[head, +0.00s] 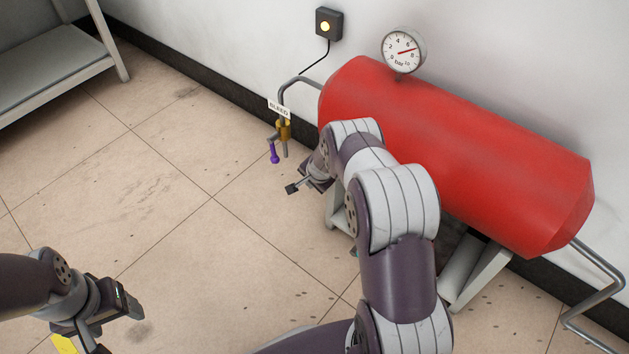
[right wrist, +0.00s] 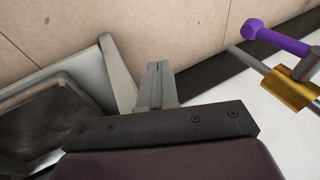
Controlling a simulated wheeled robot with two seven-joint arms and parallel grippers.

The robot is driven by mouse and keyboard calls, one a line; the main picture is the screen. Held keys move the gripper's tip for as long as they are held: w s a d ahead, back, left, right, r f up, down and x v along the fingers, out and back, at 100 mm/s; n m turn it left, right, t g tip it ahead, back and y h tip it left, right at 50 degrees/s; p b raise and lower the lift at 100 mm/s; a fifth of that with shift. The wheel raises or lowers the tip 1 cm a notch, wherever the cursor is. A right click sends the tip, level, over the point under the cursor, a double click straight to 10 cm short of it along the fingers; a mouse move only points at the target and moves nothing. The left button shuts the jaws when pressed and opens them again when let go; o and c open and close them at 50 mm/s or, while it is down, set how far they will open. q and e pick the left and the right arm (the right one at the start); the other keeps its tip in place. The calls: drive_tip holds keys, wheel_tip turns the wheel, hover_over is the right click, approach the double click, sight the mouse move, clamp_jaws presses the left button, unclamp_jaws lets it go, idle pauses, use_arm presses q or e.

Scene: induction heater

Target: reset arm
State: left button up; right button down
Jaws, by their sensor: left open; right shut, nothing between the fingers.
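My right arm reaches across the middle of the head view, in front of a red tank (head: 470,140). My right gripper (head: 291,189) is shut with nothing in it, and its closed fingers (right wrist: 155,84) also show in the right wrist view. It is apart from a purple valve handle (head: 274,153) on a brass valve (head: 284,130) at the tank's left pipe. The purple handle also shows at the upper right of the right wrist view (right wrist: 275,38). My left gripper (head: 119,335) is open and empty at the lower left, above the floor, partly cut off by the frame edge.
A pressure gauge (head: 403,50) is on top of the tank. A small box with a yellow light (head: 327,25) is on the wall. A label reading BLEED (head: 279,108) hangs at the pipe. A grey shelf (head: 55,65) stands upper left. The tiled floor (head: 150,190) between is clear.

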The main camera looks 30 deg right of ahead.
drive_tip(key=shift+s, duration=0.55)
drive_tip(key=s+a+f+n+g+y, duration=0.1)
drive_tip(key=s+a+n+g, duration=0.15)
drive_tip(key=s, duration=0.35)
drive_tip(key=s+a+r+n+g+p, duration=0.1)
drive_tip(key=s+a+r+n+p, duration=0.3)
drive_tip(key=s+r, duration=0.55)
drive_tip(key=s+a+r+n+p, duration=0.3)
drive_tip(key=s+r+n, duration=0.1)
drive_tip(key=r, duration=1)
drive_tip(key=s+a+r+n+g+p, duration=0.1)
drive_tip(key=s+a+r+n+p, duration=0.3)
drive_tip(key=s+r, duration=0.55)
drive_tip(key=w+r+p, duration=0.3)
drive_tip(key=r+p, duration=3.4)
drive_tip(key=r, duration=0.3)
drive_tip(key=shift+w+a+t+h, duration=0.15)
drive_tip(key=shift+a+t+h, duration=0.05)
drive_tip(key=shift+t+h, duration=0.15)
